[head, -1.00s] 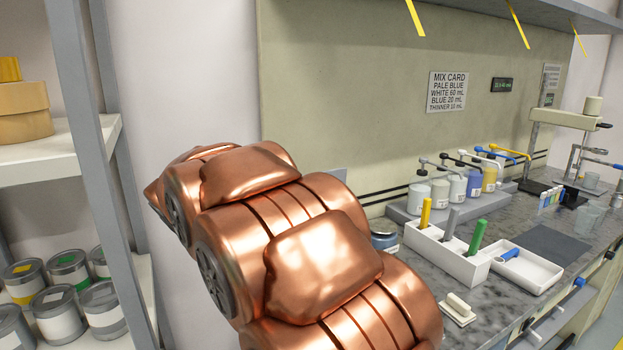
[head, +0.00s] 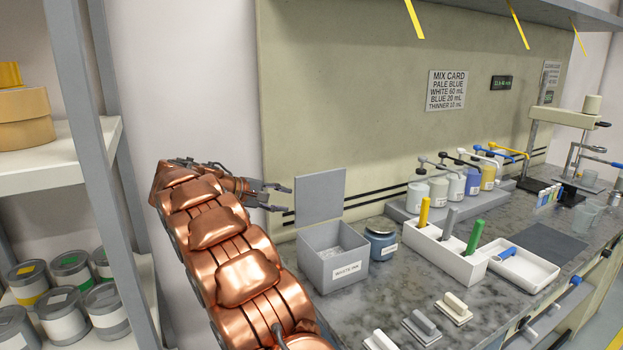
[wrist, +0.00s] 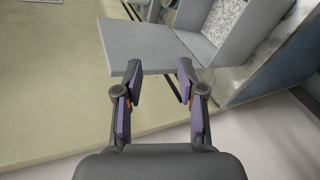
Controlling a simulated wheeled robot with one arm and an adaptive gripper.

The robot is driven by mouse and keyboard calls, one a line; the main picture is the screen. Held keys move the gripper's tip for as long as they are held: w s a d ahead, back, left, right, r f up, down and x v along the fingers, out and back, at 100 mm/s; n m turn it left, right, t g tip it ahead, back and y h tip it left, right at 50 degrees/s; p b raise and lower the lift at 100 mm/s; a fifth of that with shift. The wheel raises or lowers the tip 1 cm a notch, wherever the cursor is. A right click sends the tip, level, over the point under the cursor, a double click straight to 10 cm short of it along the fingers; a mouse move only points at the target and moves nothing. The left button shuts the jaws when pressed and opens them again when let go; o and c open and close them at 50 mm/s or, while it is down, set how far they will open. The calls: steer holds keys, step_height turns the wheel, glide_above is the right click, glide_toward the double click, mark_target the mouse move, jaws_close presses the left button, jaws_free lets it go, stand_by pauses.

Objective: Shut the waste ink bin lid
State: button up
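The grey waste ink bin (head: 320,268) stands on the counter with a "WASTE INK" label on its front. Its grey lid (head: 320,195) stands upright at the back, so the bin is open and its inside shows. My gripper (head: 286,198) is to the left of the lid, fingers apart and empty, pointing right toward it. In the wrist view, the lid (wrist: 155,52) lies just ahead of and partly between the open fingertips (wrist: 155,75), and the bin (wrist: 225,35) is at the upper right. I cannot tell whether a finger touches the lid.
A blue-grey jar (head: 381,240) stands right beside the bin. A white holder (head: 450,255) with coloured-handled tools and a white tray (head: 525,268) are further right. The wall panel (head: 370,130) is close behind the lid.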

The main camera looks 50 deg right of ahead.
mark_target(312, 179)
steer(key=w+d+g+h+p, duration=0.1)
steer(key=w+d+h, duration=0.2)
steer(key=w+d, duration=0.35)
steer(key=d+p, duration=0.1)
steer(key=d, duration=0.2)
steer(key=s+d+m+g+h, duration=0.1)
steer(key=d, duration=0.2)
steer(key=d+m+p, duration=0.1)
steer(key=d, duration=0.2)
steer(key=shift+s+d+f+g+p, duration=0.2)
steer(key=shift+g+p, duration=0.1)
steer(key=shift+g, duration=0.1)
steer(key=shift+s+d, duration=0.15)
steer(key=shift+d, duration=0.55)
steer(key=shift+f, duration=0.1)
jaws_close()
